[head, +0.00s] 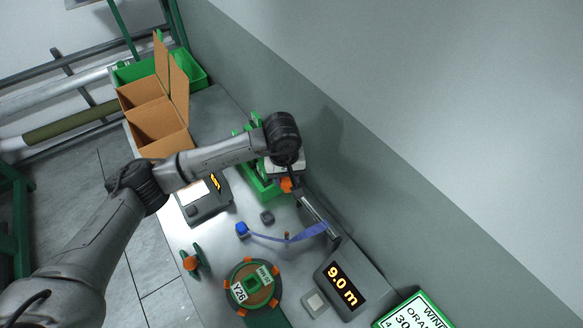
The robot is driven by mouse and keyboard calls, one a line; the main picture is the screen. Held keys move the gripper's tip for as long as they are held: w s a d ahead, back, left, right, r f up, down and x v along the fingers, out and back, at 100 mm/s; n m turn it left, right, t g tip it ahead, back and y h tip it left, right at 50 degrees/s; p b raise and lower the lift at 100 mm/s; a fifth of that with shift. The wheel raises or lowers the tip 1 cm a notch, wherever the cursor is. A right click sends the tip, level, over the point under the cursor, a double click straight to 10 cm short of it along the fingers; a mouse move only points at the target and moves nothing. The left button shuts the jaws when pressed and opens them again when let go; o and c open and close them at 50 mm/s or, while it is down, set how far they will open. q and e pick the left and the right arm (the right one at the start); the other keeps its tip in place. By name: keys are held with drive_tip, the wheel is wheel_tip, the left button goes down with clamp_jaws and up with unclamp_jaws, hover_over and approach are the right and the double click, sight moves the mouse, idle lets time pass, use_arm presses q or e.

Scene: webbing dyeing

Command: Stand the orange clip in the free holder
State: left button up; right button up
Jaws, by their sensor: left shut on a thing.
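My left gripper (287,174) is at the right end of my arm, above the far part of the bench. It is shut on a small orange piece, which looks like the orange clip (287,185); the gripper hides part of it. A small dark grey block (267,217), which may be the free holder, sits empty on the bench below and left of the gripper. The held piece is apart from it. A blue clip (242,230) stands at the left end of a blue webbing strip (290,238). My right gripper is not in view.
A round green reel with orange knobs (234,277) lies in front. A display box reading 9.0 m (372,300) stands right. A green-and-orange piece (191,262) is near the left edge. A green bin (262,187) is partly behind my arm. An open cardboard box (160,130) stands behind.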

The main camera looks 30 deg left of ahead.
use_arm(q)
drive_tip(key=shift+s+a+f+n+b, duration=0.3)
drive_tip(key=shift+a+f+n+b, duration=0.8)
drive_tip(key=shift+f, duration=2.35)
drive_tip(key=shift+s+a+f+n+b, duration=0.3)
drive_tip(key=shift+a+f+n+b, duration=0.7)
drive_tip(key=shift+f, duration=2.45)
drive_tip(key=shift+s+a+f+n+b, duration=0.3)
drive_tip(key=shift+a+f+n+b, duration=0.8)
drive_tip(key=shift+f, duration=2.35)
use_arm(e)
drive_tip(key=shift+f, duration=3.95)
use_arm(q)
drive_tip(key=shift+a+f+m+b, duration=0.2)
drive_tip(key=shift+a+f+b, duration=0.05)
drive_tip(key=shift+f+b, duration=0.4)
drive_tip(key=shift+a+f+m+b, duration=0.2)
drive_tip(key=shift+a+f+b, duration=0.05)
drive_tip(key=shift+f+b, duration=0.4)
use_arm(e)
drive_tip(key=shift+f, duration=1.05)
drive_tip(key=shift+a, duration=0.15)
use_arm(q)
drive_tip(key=o, duration=1)
drive_tip(key=shift+r, duration=0.1)
